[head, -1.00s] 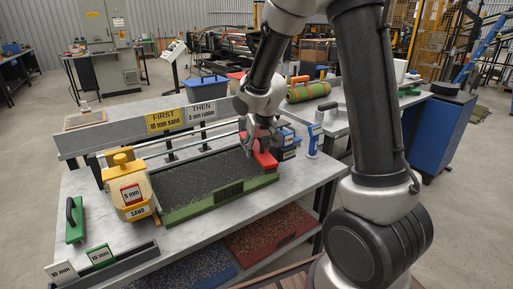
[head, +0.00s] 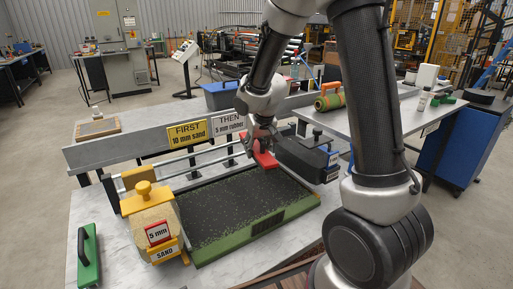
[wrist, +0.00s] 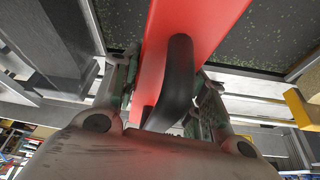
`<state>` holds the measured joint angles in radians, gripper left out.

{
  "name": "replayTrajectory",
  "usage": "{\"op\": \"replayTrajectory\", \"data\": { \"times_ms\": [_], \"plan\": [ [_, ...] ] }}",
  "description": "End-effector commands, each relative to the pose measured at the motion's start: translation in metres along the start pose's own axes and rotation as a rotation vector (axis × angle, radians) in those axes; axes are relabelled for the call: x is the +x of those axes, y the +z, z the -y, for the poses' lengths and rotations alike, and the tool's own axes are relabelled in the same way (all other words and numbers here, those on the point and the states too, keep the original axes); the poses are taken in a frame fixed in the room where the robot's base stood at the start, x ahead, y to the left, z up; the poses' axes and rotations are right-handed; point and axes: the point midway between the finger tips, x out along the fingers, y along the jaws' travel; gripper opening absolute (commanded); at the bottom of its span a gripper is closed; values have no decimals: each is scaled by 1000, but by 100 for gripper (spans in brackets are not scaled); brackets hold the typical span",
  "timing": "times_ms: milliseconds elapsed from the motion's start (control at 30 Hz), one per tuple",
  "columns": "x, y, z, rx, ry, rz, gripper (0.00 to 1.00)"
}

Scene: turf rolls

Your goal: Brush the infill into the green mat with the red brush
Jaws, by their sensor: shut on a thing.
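My gripper (head: 258,143) is shut on the black handle (wrist: 177,85) of the red brush (head: 266,160). The brush's red body (wrist: 190,35) fills the upper middle of the wrist view, above the speckled mat surface. The green mat (head: 245,238) lies on the bench, its top covered with dark infill and showing small green specks. The brush is over the mat's far right end. Its bristles are hidden, so I cannot tell whether they touch the mat.
A yellow hopper (head: 152,212) labelled SAND, with a 5 mm card, stands at the mat's left end. A dark hopper (head: 304,157) stands at its right end. A rail and signs (head: 187,133) run behind. A green-based tool (head: 88,258) lies at the left.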

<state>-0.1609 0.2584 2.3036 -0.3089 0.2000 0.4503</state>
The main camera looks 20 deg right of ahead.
Motion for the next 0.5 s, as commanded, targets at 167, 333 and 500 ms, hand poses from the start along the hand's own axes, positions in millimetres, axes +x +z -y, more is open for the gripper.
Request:
{"op": "replayTrajectory", "data": {
  "times_ms": [167, 333, 500],
  "plan": [
    [3, 4, 0, -18, -10, 3, 15],
    [6, 9, 0, -42, -21, 6, 15],
    [10, 16, 0, -78, -37, 8, 15]
  ]
}}
